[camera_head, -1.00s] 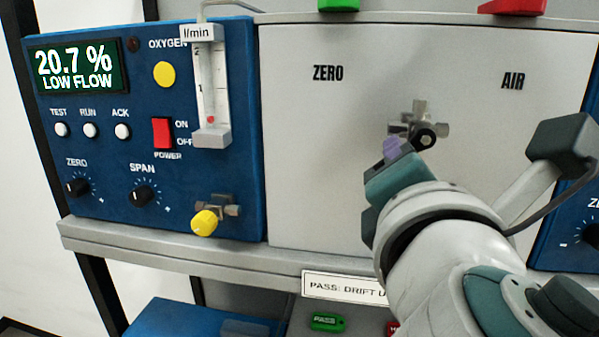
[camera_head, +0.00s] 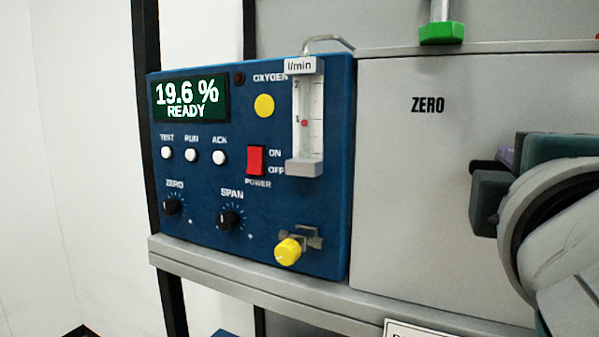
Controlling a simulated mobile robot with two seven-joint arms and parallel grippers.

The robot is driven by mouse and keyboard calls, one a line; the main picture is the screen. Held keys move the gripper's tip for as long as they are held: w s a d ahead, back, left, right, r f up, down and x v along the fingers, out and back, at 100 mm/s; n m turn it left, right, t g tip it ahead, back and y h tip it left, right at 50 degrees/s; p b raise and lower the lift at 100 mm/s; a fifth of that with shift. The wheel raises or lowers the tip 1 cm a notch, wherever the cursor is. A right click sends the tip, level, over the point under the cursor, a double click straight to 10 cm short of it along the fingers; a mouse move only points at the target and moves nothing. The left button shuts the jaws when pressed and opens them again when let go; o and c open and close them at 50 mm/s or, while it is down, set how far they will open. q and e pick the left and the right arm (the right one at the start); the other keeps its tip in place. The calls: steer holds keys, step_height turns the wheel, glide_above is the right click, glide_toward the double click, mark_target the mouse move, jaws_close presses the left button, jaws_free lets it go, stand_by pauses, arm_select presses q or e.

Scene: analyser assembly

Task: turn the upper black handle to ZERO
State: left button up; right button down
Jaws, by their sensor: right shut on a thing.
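The word ZERO (camera_head: 428,105) is printed on the grey panel (camera_head: 410,200). My right gripper (camera_head: 492,170) is in front of this panel, below and to the right of the word ZERO. Its jaws are shut on the black handle (camera_head: 481,166), of which only a small dark end seems to show at the left of the jaws. The rest of the handle and the valve body are hidden behind the gripper, so its exact angle is unclear. The display (camera_head: 190,98) reads 19.6 % READY. My left gripper is not in view.
The blue analyser (camera_head: 200,240) has a yellow knob (camera_head: 288,251), a red power switch (camera_head: 255,160) and a flow tube (camera_head: 308,110) with its red float near 1. A green-based part (camera_head: 442,33) stands above the panel. A grey ledge (camera_head: 260,290) runs below.

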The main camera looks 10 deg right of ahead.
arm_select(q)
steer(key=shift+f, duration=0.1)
arm_select(e)
steer(key=shift+r, duration=0.15)
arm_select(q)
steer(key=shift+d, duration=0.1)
arm_select(e)
steer(key=c, duration=0.8)
jaws_free()
